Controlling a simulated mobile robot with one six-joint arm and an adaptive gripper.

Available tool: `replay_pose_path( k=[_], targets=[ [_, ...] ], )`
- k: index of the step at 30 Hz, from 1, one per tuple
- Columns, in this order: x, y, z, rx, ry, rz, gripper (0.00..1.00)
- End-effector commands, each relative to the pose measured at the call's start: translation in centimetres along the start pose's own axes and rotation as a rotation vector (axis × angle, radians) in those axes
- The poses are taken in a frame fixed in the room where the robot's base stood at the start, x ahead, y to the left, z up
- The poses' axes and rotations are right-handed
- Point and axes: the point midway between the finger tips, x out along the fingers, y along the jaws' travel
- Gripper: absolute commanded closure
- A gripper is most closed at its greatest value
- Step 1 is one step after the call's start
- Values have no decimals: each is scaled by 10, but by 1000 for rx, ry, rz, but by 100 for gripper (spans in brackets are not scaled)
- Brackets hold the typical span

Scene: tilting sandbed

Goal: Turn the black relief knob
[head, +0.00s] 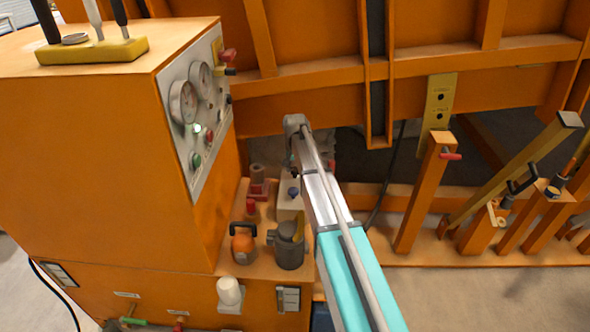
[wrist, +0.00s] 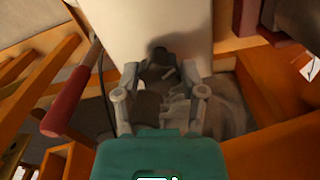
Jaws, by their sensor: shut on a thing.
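In the wrist view my gripper (wrist: 162,75) has its two grey fingers closed in around a small dark thing, which looks like the black relief knob (wrist: 160,62). The knob sits against a pale block (wrist: 140,30), and a dark shadow falls on that block. The fingers hide part of the knob, so its turned angle cannot be told. In the head view my arm reaches past the pale block (head: 288,207), and it mostly hides my gripper and the knob. A small blue-black knob (head: 293,191) shows on the block beside my arm.
An orange cabinet with a gauge panel (head: 196,105) stands at the left. A grey pump-like part (head: 288,246) and an orange one (head: 243,244) sit close to my arm. A red handle (wrist: 70,100) lies left of my gripper in the wrist view. Orange beams (head: 320,75) rise behind.

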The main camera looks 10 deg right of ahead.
Motion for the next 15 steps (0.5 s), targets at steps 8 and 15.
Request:
replay_pose_path(
  k=[8,15],
  targets=[
    [0,0,1,52,-1,-1,95],
    [0,0,1,53,-1,-1,95]
  ],
)
